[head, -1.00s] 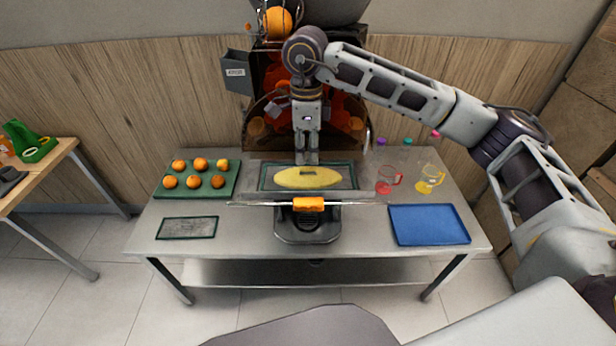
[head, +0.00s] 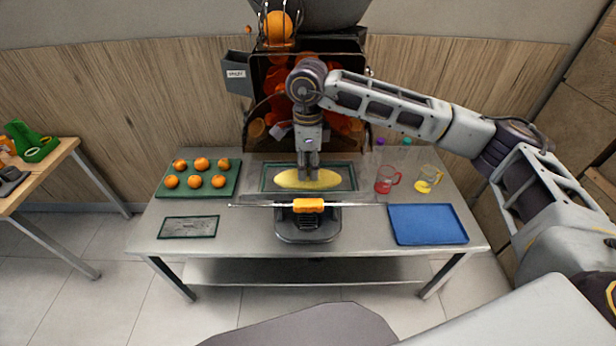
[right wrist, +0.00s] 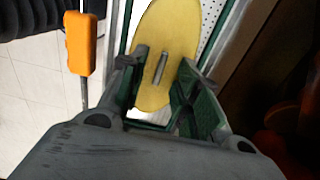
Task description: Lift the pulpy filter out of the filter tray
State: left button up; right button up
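The pulpy filter (head: 265,186) is a green-edged mesh panel bearing an oval of yellow pulp (head: 287,179), set in the filter tray (head: 366,196) below the juicer. In the right wrist view the pulp (right wrist: 165,25) has a short metal handle (right wrist: 160,66) standing through it. My right gripper (head: 308,177) points straight down at the filter's middle in the head view. In the right wrist view its fingers (right wrist: 158,70) are apart on either side of the handle, with gaps showing. In the head view the fingers hide the handle. My left gripper is out of view.
An orange grip (head: 308,206) lies across the tray's front. A clean filter (head: 188,227) and a green tray of oranges (head: 228,188) are at left. A red jug (head: 384,180), a yellow jug (head: 427,178) and an empty blue tray (head: 428,224) are at right. The juicer (head: 258,125) stands behind.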

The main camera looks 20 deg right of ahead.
jog(key=shift+f, duration=0.85)
grip_shut()
